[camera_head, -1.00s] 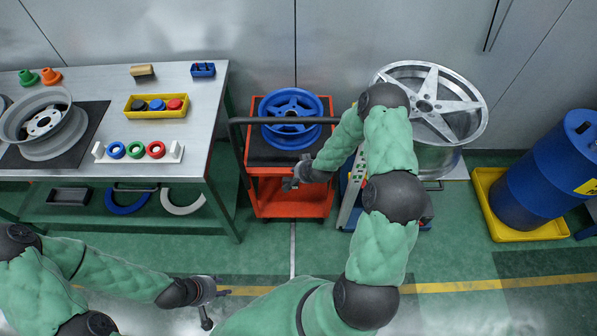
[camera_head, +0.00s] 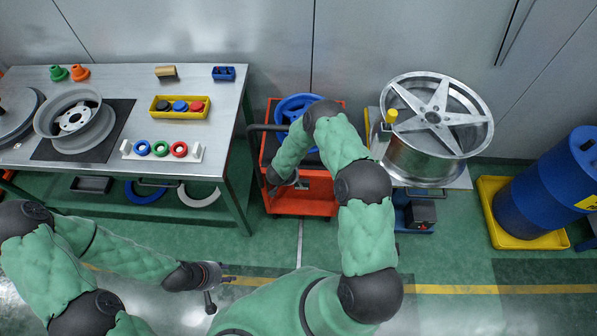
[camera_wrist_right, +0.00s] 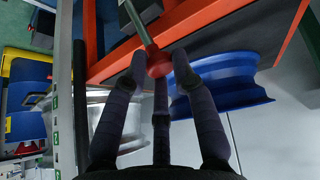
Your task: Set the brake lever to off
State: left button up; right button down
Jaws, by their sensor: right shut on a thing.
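The brake lever (camera_wrist_right: 137,22) is a grey rod with a red knob (camera_wrist_right: 158,62) in the right wrist view, beside the orange-red frame of the cart. My right gripper (camera_wrist_right: 158,66) has its dark fingers closed around the red knob. In the head view my right gripper (camera_head: 274,184) is at the left front of the red cart (camera_head: 303,203), and the lever cannot be made out there. My left gripper (camera_head: 210,288) is low over the floor, away from the cart; its jaw opening is unclear.
A blue wheel (camera_head: 295,104) lies on the cart, partly behind my right arm. A workbench (camera_head: 215,120) with parts is on the left. A blue barrel (camera_head: 548,185) stands far right.

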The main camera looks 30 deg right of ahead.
jog(key=shift+w+a+f+n+g+h+b, duration=0.2)
jog(key=shift+w+a+f+h, duration=0.05)
jog(key=shift+w+a+h, duration=0.3)
jog(key=shift+w+a+f+n+g+h+b, duration=0.2)
jog(key=shift+w+a+h, duration=0.2)
jog(key=shift+a+h, duration=0.2)
jog(key=c, duration=1.2)
grip_release()
jog(key=shift+o, duration=1.1)
jog(key=shift+f, duration=0.1)
jog(key=shift+s+a, duration=0.1)
jog(key=v, duration=1.2)
